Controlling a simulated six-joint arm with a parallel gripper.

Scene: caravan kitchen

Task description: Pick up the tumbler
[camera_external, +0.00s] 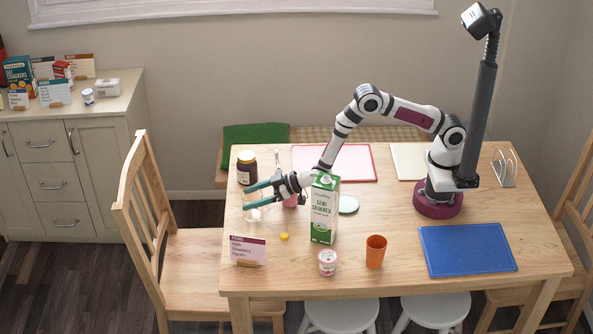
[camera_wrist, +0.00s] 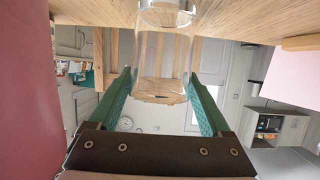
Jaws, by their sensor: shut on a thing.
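A clear glass tumbler (camera_external: 251,212) is at the left end of the wooden table, hard to make out in the external view. In the wrist view the clear tumbler (camera_wrist: 163,62) lies between my two green fingers, with its thick base toward the tabletop. My gripper (camera_external: 250,196) reaches in low from the right and is shut on the tumbler's sides. The fingers also show in the wrist view (camera_wrist: 159,80). I cannot tell whether the tumbler's base touches the table.
A dark jar (camera_external: 246,170) stands just behind the tumbler. A green-and-white carton (camera_external: 324,215) stands by my wrist. A small sign (camera_external: 248,251), a yellow cap (camera_external: 284,237), a small tub (camera_external: 327,263) and an orange cup (camera_external: 375,254) are in front. A blue mat (camera_external: 467,250) lies right.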

